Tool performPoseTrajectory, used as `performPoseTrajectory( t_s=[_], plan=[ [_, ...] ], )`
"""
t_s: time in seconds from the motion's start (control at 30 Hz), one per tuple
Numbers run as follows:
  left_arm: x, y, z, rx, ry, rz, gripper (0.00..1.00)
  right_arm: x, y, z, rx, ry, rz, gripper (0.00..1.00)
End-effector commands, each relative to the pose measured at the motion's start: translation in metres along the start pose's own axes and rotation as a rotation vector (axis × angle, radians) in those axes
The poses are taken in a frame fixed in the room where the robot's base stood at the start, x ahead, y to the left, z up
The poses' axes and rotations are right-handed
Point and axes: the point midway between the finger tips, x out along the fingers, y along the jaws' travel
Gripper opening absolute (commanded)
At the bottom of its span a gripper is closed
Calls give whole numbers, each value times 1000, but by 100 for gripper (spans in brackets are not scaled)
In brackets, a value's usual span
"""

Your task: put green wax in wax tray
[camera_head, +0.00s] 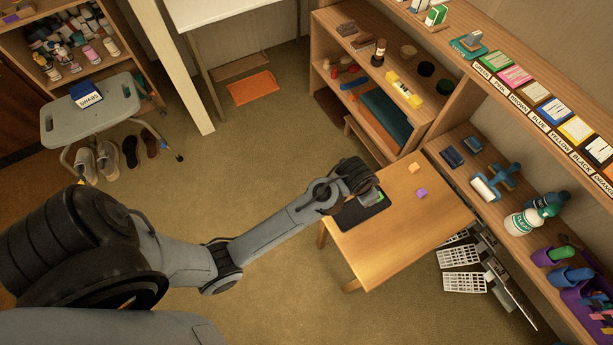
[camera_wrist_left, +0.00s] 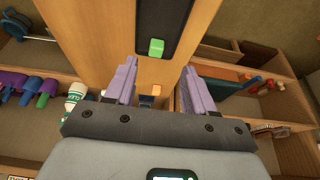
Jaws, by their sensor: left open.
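The black wax tray (camera_head: 352,216) lies on the small wooden table under my left gripper (camera_head: 366,186). It also shows at the top of the left wrist view (camera_wrist_left: 172,22). The green wax (camera_wrist_left: 156,47) is a small block at the near end of the tray, seemingly inside its edge. In the head view the green wax (camera_head: 380,197) is partly hidden by the gripper. My left gripper (camera_wrist_left: 159,66) is open, its two purple fingers apart with nothing between them; the block appears beyond the fingertips. My right gripper is not in view.
An orange block (camera_head: 414,168) and a purple block (camera_head: 421,193) lie on the table (camera_head: 395,237). The shelf behind holds a row of labelled colour pads (camera_head: 515,75), a white bottle (camera_head: 524,221) and rollers (camera_head: 487,187). The table's front right part is clear.

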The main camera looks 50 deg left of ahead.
Motion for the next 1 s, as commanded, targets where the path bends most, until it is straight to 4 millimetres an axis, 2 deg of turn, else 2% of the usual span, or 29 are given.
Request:
performPoseTrajectory(
  t_s=[0.03, 0.17, 0.3, 0.4, 0.5, 0.7, 1.0],
  plan=[
    [-3, -2, 21, -3, -10, -4, 54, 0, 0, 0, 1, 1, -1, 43],
    [-24, -6, 77, -6, -30, -16, 54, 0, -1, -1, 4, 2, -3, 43],
    [-58, -7, 134, -2, -50, -26, 54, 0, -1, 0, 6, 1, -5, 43],
    [-83, -5, 164, 5, -59, -28, 54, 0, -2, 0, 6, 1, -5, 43],
    [-104, -4, 186, 11, -68, -29, 54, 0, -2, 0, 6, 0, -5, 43],
    [-124, -2, 203, 16, -74, -28, 54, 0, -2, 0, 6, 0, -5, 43],
    [-125, -2, 203, 16, -73, -28, 54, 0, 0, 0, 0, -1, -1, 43]
  ],
)
